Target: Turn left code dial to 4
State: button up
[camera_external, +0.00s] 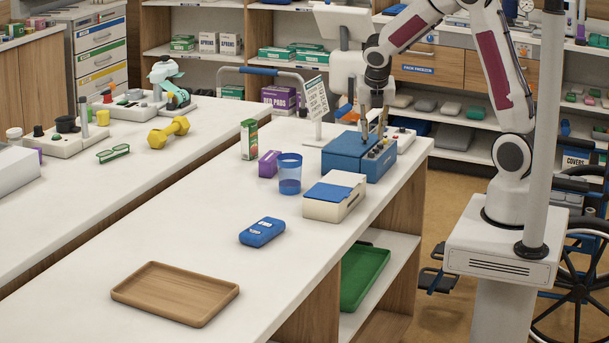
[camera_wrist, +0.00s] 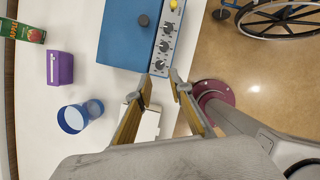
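The blue box (camera_external: 346,150) stands on the bench, with a grey panel of several dials along its right side in the wrist view (camera_wrist: 165,40). The end dial nearest my gripper (camera_wrist: 159,64) appears to be the left code dial (camera_external: 371,155) in the outside view. Its number marks are too small to read. My gripper (camera_wrist: 161,84) points down over the box's near end, its two fingers apart with nothing between them. In the outside view the fingertips (camera_external: 374,133) appear just above the dial panel. I cannot tell whether they touch it.
A white box with a blue lid (camera_external: 335,195) stands close in front. A blue cup (camera_external: 289,174), purple box (camera_external: 269,164) and juice carton (camera_external: 249,140) are to the left. A sign stand (camera_external: 315,100) is behind.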

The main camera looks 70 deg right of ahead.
aim_at(371, 153)
jog(key=shift+x, duration=3.2)
grip_shut()
